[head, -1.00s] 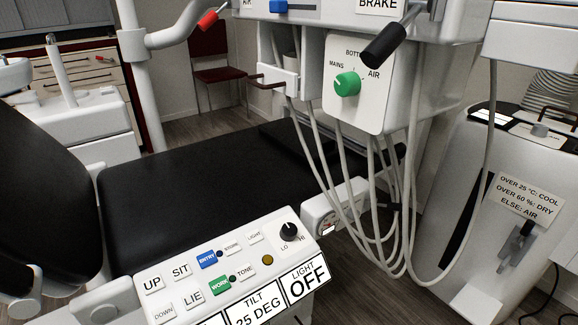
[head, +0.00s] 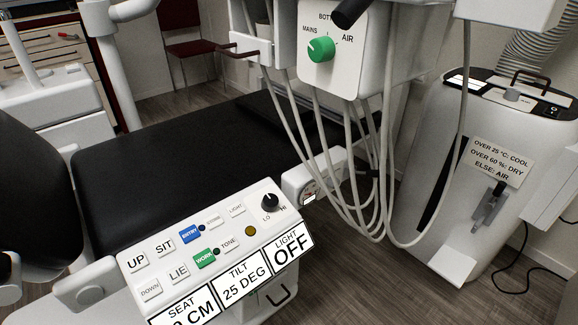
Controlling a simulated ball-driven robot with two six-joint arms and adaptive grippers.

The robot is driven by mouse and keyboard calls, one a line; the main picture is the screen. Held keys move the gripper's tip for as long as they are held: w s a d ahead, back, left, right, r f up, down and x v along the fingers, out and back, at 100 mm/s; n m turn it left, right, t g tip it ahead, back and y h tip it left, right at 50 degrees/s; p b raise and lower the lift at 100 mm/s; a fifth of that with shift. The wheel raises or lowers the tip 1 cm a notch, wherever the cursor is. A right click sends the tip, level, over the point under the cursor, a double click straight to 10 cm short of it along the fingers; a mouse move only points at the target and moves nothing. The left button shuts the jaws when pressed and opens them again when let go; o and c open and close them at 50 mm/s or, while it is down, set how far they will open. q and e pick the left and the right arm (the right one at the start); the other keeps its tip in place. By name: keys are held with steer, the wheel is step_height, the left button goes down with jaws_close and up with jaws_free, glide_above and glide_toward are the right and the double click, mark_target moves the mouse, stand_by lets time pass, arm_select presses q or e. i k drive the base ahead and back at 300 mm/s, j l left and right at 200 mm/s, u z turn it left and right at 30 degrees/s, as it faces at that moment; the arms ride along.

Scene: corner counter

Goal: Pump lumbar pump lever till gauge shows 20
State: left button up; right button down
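A small round gauge (head: 309,193) shows at the side of the black dental chair, just right of the control panel. It is partly covered, and its reading is too small to make out. I cannot pick out the lumbar pump lever for certain. A dark bent handle (head: 279,297) shows below the panel's right end, but I cannot tell what it belongs to. Neither of my grippers can be made out in the head view.
The white control panel (head: 205,238) stands in front of the chair seat (head: 190,165). Several hoses (head: 352,215) hang from the unit with the green knob (head: 321,49). A white machine (head: 455,190) stands at the right. Floor shows between hoses and machine.

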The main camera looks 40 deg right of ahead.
mark_target(370, 173)
steer(key=l+z, duration=0.45)
steer(key=i+l+z, duration=0.1)
steer(key=l+z, duration=0.2)
steer(key=z, duration=0.15)
steer(key=j+z, duration=0.1)
steer(key=z, duration=0.2)
